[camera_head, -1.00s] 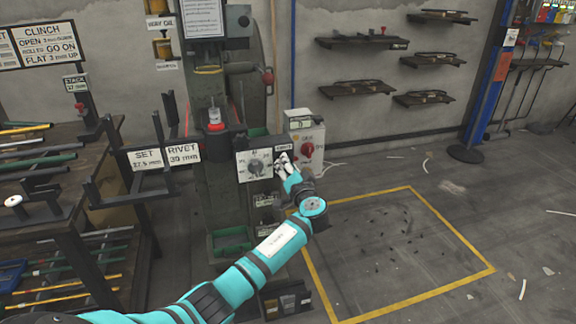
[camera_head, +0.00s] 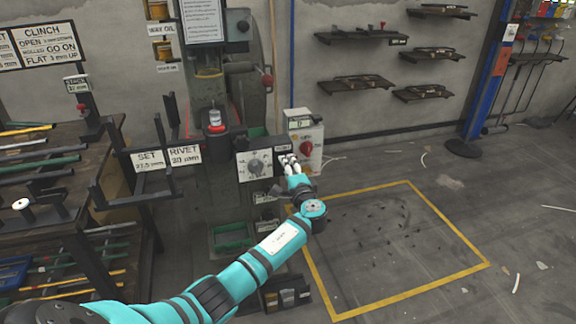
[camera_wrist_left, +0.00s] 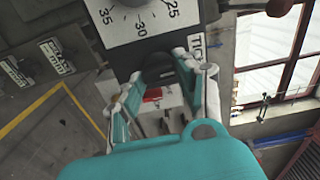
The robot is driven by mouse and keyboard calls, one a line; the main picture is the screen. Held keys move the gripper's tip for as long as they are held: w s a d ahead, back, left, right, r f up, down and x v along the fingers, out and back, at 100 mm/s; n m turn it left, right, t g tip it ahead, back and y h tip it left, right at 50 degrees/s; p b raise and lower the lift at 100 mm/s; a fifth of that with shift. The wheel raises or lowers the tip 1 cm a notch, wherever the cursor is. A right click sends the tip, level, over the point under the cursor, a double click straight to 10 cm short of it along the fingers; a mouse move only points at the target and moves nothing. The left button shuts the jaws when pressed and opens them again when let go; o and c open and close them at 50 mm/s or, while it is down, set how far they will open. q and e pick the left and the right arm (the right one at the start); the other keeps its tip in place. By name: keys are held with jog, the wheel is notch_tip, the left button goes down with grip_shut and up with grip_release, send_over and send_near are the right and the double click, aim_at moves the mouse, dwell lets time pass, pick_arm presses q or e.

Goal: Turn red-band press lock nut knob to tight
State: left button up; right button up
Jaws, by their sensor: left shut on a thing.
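The press (camera_head: 225,110) is a dark green column with a red band (camera_head: 218,129) around its tool. A white dial plate with a grey dial (camera_head: 255,163) is on its front. My left gripper (camera_head: 289,161) is at the plate's right side and hides the lock nut knob in the head view. In the left wrist view my left gripper (camera_wrist_left: 160,88) has its fingers on both sides of a dark round knob (camera_wrist_left: 157,66) below the dial plate (camera_wrist_left: 135,22), shut on it. A partly hidden label (camera_wrist_left: 196,44) is beside the knob. The knob's exact setting cannot be read.
A white box with a red rotary switch (camera_head: 307,147) stands just right of my gripper. A rack with rods (camera_head: 60,215) is at the left.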

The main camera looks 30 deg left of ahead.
pick_arm(q)
jog(key=shift+f+m, duration=0.1)
jog(key=shift+m, duration=0.3)
pick_arm(e)
jog(key=shift+s+f, duration=0.35)
pick_arm(q)
jog(key=o, duration=1.1)
jog(key=shift+o, duration=0.2)
jog(key=v, duration=1.2)
